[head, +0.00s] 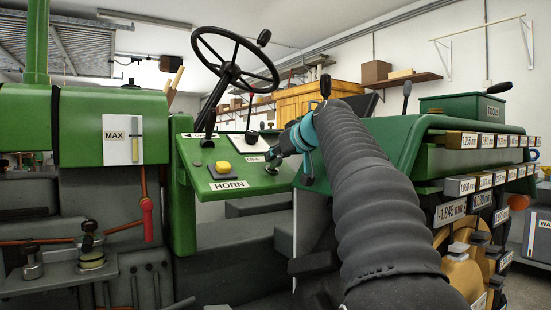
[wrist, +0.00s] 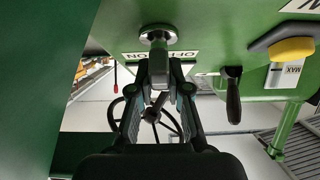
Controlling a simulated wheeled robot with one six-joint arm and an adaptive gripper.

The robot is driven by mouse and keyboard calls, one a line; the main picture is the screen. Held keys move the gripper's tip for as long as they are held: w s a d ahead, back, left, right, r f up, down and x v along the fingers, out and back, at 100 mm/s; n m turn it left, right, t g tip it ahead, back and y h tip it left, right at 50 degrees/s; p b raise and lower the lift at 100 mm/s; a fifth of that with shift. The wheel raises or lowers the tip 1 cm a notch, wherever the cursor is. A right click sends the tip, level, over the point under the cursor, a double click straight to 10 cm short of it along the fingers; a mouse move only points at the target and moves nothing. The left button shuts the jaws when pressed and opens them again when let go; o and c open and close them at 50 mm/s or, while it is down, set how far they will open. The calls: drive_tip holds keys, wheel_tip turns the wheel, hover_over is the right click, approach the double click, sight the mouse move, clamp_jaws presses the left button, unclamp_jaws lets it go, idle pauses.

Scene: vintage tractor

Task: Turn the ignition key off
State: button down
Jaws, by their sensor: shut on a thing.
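The ignition switch (wrist: 158,33) is a round metal collar on the green dash panel (wrist: 205,30), with a white OFF/ON label (wrist: 182,55) beside it. The ignition key (wrist: 158,62) is a grey piece standing out from the collar. My gripper (wrist: 158,80) is shut on the key, one finger on each side. In the head view my gripper (head: 277,158) reaches the right part of the dash, and its fingers hide most of the key there. The key's exact angle against the label is hard to tell.
A yellow HORN button (head: 223,167) sits left on the dash. The steering wheel (head: 235,62) rises behind it. A black-handled lever (wrist: 233,95) hangs near the key in the wrist view. A green fender with labelled blocks (head: 480,140) stands right of my arm.

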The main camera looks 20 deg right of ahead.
drive_tip(key=shift+n+y, duration=0.4)
drive_tip(key=shift+n, duration=0.1)
drive_tip(key=shift+f, duration=0.1)
drive_tip(key=c, duration=1.1)
unclamp_jaws()
drive_tip(key=v, duration=1.2)
